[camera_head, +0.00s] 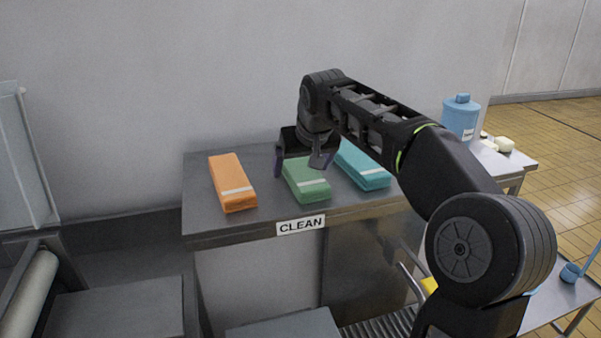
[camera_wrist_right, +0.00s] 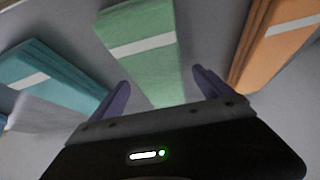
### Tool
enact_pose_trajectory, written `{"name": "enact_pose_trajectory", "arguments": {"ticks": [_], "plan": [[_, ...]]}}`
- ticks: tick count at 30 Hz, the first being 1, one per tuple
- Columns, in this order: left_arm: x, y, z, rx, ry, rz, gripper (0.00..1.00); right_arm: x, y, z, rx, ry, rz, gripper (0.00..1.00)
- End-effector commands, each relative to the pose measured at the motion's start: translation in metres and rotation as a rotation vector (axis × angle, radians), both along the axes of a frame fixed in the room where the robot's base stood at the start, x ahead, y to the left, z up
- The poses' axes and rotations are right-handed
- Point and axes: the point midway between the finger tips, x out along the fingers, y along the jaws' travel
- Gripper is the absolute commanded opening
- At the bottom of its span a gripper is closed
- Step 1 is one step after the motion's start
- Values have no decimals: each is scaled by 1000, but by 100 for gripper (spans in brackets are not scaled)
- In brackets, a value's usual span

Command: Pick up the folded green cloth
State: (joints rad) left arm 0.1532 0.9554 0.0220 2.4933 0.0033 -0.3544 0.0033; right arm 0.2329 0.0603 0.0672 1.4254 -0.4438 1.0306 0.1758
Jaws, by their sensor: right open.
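The folded green cloth (camera_head: 308,185) with a white band lies on the steel counter (camera_head: 262,214), between an orange and a teal cloth. My right gripper (camera_head: 300,166) is open and empty above the far part of the green cloth, which it partly hides in the head view. In the right wrist view the green cloth (camera_wrist_right: 142,45) lies ahead, with its near end between my right gripper's two purple fingertips (camera_wrist_right: 160,88). I cannot tell how far the fingertips are above the counter. My left gripper is not in view.
The folded orange cloth (camera_head: 231,180) lies to the left and the folded teal cloth (camera_head: 361,167) close on the right. A CLEAN label (camera_head: 301,225) is on the counter's front edge. A wall (camera_head: 150,90) stands behind. A blue container (camera_head: 461,117) stands at the right.

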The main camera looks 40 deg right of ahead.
Motion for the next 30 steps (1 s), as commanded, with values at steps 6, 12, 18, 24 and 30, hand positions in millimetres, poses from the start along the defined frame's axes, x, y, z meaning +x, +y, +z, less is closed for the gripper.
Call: {"name": "enact_pose_trajectory", "arguments": {"ticks": [6,12,18,24,30], "plan": [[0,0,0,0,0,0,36,0,0,0,0,0,0,79],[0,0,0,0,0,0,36,0,0,0,0,0,0,63],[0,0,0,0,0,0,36,0,0,0,0,0,0,47],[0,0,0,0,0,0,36,0,0,0,0,0,0,30],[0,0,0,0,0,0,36,0,0,0,0,0,0,14]]}}
